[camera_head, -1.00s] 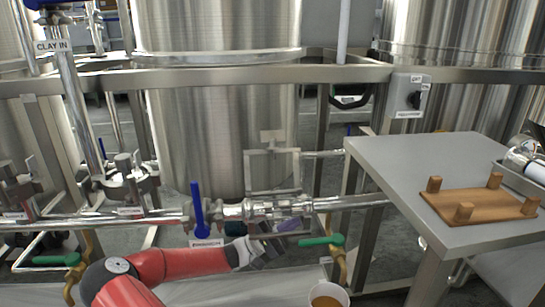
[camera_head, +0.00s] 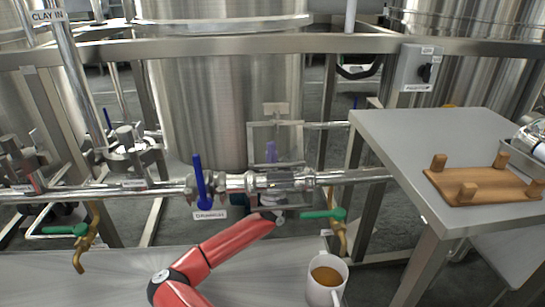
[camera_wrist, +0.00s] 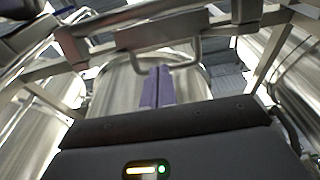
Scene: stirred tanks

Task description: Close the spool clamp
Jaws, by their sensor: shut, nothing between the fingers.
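A steel pipe run (camera_head: 105,190) crosses the head view, with a short spool section (camera_head: 275,181) right of the blue-handled valve (camera_head: 199,185). Clamp fittings sit on both ends of the spool, one at the left (camera_head: 250,182) and one at the right (camera_head: 304,179). I cannot tell whether either is open. My gripper (camera_head: 271,152) points up, its purple fingers showing above the pipe and its body partly hidden by the pipe. In the wrist view the purple fingers (camera_wrist: 158,88) are together and empty, below a steel bracket. No clamp is clearly visible there.
A grey table (camera_head: 400,140) with a wooden stand (camera_head: 482,186) is at the right. A green-handled valve (camera_head: 323,213) hangs under the pipe. A mug of brown liquid (camera_head: 327,280) stands in front. A steel tank (camera_head: 205,110) and frame rail (camera_head: 230,48) are behind.

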